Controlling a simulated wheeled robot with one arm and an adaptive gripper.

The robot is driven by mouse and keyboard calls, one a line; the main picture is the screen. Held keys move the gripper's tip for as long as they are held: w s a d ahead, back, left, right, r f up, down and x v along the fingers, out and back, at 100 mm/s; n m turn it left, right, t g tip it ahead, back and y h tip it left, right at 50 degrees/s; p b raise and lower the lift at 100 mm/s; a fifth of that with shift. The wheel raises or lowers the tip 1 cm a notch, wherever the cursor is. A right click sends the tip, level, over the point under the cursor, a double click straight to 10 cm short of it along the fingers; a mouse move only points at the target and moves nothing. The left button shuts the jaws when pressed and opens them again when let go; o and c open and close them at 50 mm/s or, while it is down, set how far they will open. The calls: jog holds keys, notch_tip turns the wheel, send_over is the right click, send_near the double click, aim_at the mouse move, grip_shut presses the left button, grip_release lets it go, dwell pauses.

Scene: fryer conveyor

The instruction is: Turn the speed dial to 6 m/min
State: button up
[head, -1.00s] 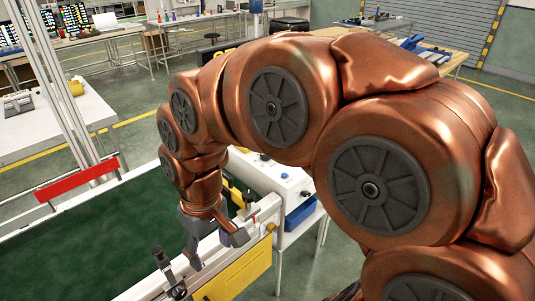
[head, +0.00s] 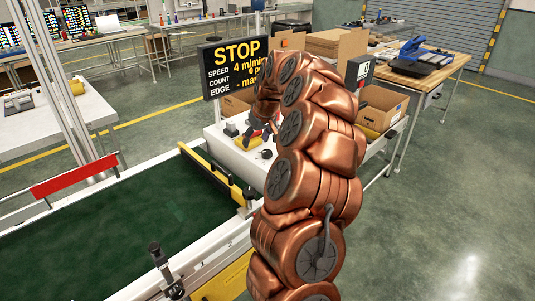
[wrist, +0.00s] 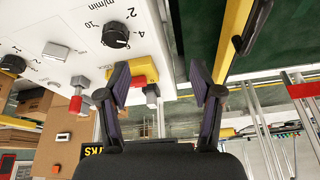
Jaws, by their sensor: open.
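The speed dial (wrist: 115,36) is a black round knob on a white control panel (wrist: 45,25) in the wrist view, with "2", "10" and "m/min" printed around it. Where its pointer aims is too small to tell. My gripper (wrist: 160,95) is open and empty, with the dial beyond and left of its fingers, apart from them. In the head view my gripper (head: 246,138) is over the control box (head: 220,142). The black display sign (head: 232,68) reads STOP, speed 4 m/min, and its lower lines are partly hidden by my arm.
A yellow block with a red button (wrist: 147,78) lies close to the left finger. A grey switch (wrist: 80,82) and a second black knob (wrist: 12,65) are on the panel. The green belt (head: 110,225) with a yellow rail (head: 215,175) runs beside it. Cardboard boxes (head: 382,108) stand behind.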

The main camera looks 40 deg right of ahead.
send_near(267, 152)
jog(key=f, duration=0.2)
jog(key=shift+m+h, duration=0.3)
jog(key=shift+m, duration=0.1)
jog(key=shift+w+p+x, duration=0.2)
jog(key=shift+p+x, duration=0.2)
jog(key=shift+x, duration=1.45)
jog(key=shift+w+p+x, duration=0.2)
jog(key=shift+p+x, duration=0.15)
jog(key=shift+x, duration=1.5)
jog(key=shift+r, duration=0.15)
jog(key=shift+c, duration=0.2)
jog(key=shift+a, duration=0.1)
jog(key=c, duration=1.1)
jog(key=shift+b, duration=0.3)
